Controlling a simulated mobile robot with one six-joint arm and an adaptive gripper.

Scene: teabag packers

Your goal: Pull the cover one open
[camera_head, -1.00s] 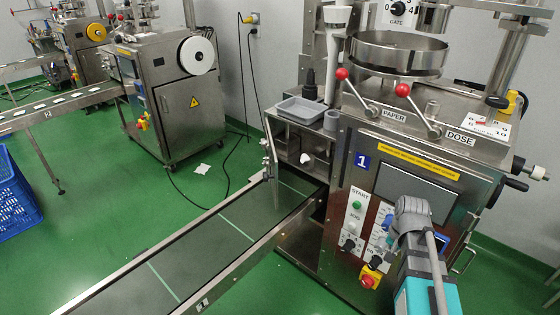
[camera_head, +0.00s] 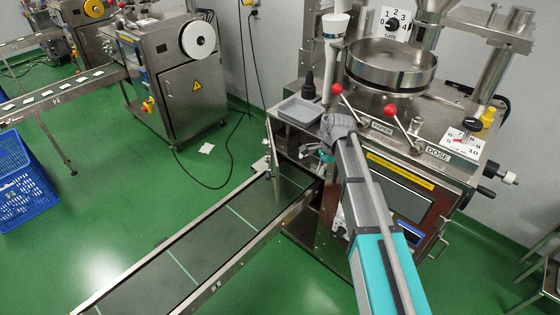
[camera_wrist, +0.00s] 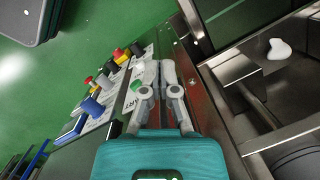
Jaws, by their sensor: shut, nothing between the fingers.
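Machine one stands at the right in the head view, with its steel front (camera_head: 420,185) partly behind my arm. A thin upright panel (camera_head: 273,150), seen nearly edge-on, stands at the left of its open recess by the conveyor; I cannot tell surely whether it is cover one. My gripper (camera_wrist: 160,72) is shut and empty in the wrist view, in front of the machine's front edge, between the button panel and the recess. In the head view my gripper (camera_head: 327,157) is mostly hidden by my wrist, below the grey tray.
Buttons and knobs (camera_wrist: 105,80) lie left of my fingers. A white lump (camera_wrist: 279,49) lies in the recess at right. The conveyor (camera_head: 205,250) runs out toward the lower left. Red-knobbed levers (camera_head: 390,109) and a grey tray (camera_head: 299,111) are above my gripper.

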